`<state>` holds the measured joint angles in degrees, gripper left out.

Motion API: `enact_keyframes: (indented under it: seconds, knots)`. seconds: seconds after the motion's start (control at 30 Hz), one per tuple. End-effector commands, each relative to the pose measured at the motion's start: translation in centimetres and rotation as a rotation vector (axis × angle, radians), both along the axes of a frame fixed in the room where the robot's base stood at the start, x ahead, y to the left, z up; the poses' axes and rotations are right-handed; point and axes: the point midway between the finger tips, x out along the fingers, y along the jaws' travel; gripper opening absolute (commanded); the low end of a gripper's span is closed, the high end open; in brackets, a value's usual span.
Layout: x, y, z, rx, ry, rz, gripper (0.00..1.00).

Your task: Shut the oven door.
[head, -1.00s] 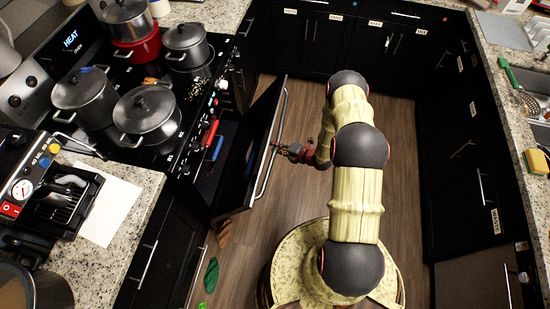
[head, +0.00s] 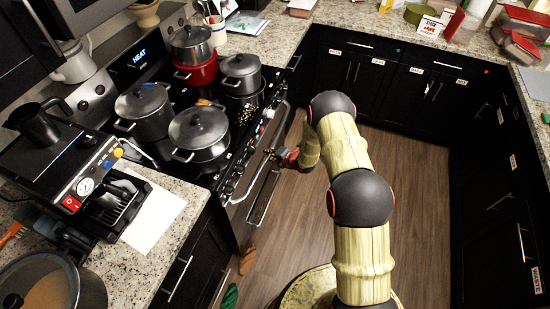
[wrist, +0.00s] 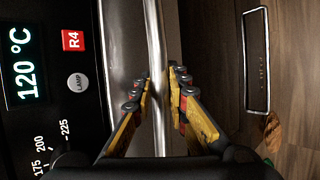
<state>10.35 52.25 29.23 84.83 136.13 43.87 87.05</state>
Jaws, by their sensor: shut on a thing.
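The oven door's long silver handle (head: 262,172) runs along the oven front in the head view. The door now stands close against the oven (head: 232,185); I cannot tell whether a thin gap is left. My gripper (head: 274,153) is at the handle, on the floor side of the door. In the wrist view, the handle (wrist: 156,60) passes between the two yellow-and-black fingers of my gripper (wrist: 160,84), which are shut on it. The oven's control panel (wrist: 45,70) reads 120 °C at the left. The door's inside is hidden.
Several pots crowd the stovetop, including a large grey pot (head: 198,133) near its front edge. A red pot (head: 196,73) stands behind. Green and brown things (head: 230,295) lie on the floor below the left cabinets. The wooden floor (head: 400,170) right of my arm is clear.

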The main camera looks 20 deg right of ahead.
Motion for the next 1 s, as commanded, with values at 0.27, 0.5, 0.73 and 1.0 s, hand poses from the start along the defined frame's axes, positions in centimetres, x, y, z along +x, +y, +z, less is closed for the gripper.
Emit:
enact_keyframes:
  seconds: [0.27,0.5,0.73,1.0]
  knots:
    - [0.62,0.49,0.46,0.001,-0.011,0.005,0.0]
    - [0.7,0.56,0.57,0.001,-0.014,0.007,0.2]
    - [0.54,0.44,0.42,0.001,-0.009,0.005,0.33]
    - [0.38,0.36,0.24,0.001,-0.005,0.003,0.35]
